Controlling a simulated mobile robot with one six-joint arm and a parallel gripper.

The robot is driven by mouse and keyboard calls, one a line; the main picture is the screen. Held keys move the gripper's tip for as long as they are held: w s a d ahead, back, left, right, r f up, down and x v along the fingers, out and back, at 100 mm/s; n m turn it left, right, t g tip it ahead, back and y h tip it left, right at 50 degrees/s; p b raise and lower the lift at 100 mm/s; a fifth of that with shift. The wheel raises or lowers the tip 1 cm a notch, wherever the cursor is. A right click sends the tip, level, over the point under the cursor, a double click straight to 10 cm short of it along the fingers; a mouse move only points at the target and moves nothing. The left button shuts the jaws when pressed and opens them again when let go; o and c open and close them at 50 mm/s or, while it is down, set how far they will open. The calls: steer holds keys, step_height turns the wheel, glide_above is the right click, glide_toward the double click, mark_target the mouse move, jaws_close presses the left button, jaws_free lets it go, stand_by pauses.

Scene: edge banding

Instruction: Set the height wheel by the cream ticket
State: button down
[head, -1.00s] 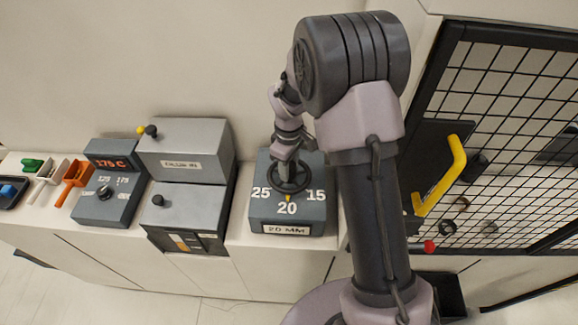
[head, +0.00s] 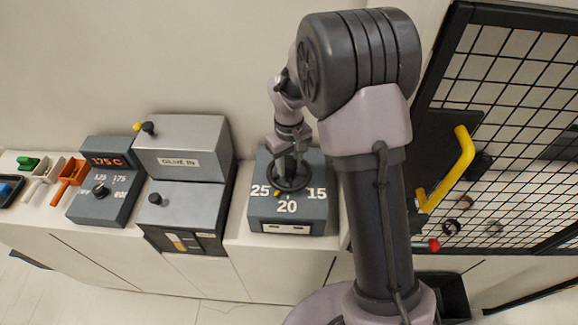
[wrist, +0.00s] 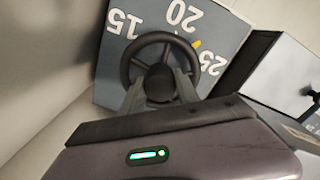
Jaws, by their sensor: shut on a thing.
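The height wheel (head: 290,187) is a dark ring on a grey box (head: 262,213) marked 25, 20 and 15. It also shows in the wrist view (wrist: 128,62). Its yellow pointer (head: 277,194) sits between 20 and 25; the wrist view agrees (wrist: 196,44). My gripper (head: 289,170) is over the wheel, its fingers shut on the hub in the wrist view (wrist: 159,84). The small display (head: 285,228) on the box front shows dashes. I cannot make out a cream ticket in these frames.
Left of the box stands a two-part grey unit (head: 183,140) labelled GLUE IN, then a 175 C dial box (head: 108,195). Scoops in green, white and orange (head: 68,178) lie at far left. A mesh guard (head: 500,100) with a yellow handle (head: 461,165) is at right.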

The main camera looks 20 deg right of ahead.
mark_target(289, 162)
steer(key=m+b, duration=0.2)
steer(key=m, duration=0.4)
steer(key=shift+m, duration=0.4)
stand_by(0.4)
steer(key=c, duration=0.9)
jaws_free()
step_height(289, 162, up, 18)
steer(key=p, duration=0.2)
steer(key=shift+f+p, duration=0.25)
steer(key=shift+p, duration=0.15)
